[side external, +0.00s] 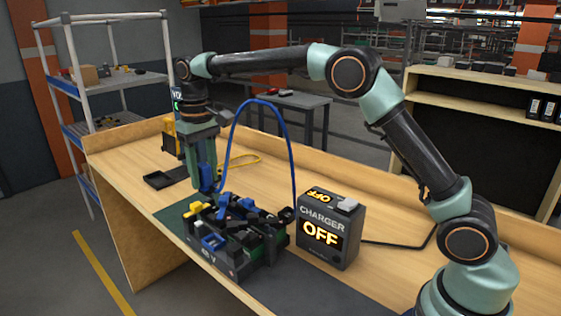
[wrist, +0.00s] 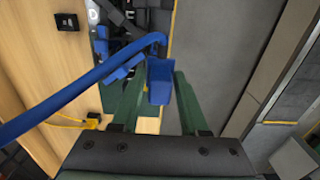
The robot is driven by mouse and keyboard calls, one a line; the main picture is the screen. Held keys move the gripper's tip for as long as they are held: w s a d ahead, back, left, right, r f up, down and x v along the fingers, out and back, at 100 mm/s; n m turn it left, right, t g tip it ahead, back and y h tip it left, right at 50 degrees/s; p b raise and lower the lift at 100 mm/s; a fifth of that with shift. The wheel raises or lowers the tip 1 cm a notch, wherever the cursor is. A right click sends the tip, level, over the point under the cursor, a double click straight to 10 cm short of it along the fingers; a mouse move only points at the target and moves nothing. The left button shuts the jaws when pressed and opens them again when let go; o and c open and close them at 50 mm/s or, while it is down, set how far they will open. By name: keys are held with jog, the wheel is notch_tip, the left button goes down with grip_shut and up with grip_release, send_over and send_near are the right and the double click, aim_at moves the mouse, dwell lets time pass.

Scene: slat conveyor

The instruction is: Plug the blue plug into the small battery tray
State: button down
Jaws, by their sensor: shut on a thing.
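My gripper (side external: 206,185) points down, with its green fingers shut on the blue plug (side external: 208,176). In the wrist view, the plug (wrist: 160,80) sits between the two fingertips (wrist: 158,88), with a thick blue cable (wrist: 75,88) leading off to the left. In the side view, the cable arches over to the charger. The battery tray (side external: 245,262), marked 48 V, stands on a dark mat below and right of the gripper. It carries black, blue and yellow parts. The plug is close to its far left corner; whether they touch I cannot tell. The tray is partly visible in the wrist view.
The charger (side external: 328,238) reads OFF and stands right of the tray. The blue cable loops above the battery tray. The bench's front edge is near.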

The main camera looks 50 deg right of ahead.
jog(key=shift+f, duration=0.1)
dwell(0.3)
jog(key=shift+f, duration=6.25)
jog(key=shift+f, duration=1.15)
jog(key=shift+c, duration=1.7)
grip_release()
jog(key=shift+r, duration=0.1)
notch_tip(320, 180, up, 12)
jog(key=shift+r, duration=0.1)
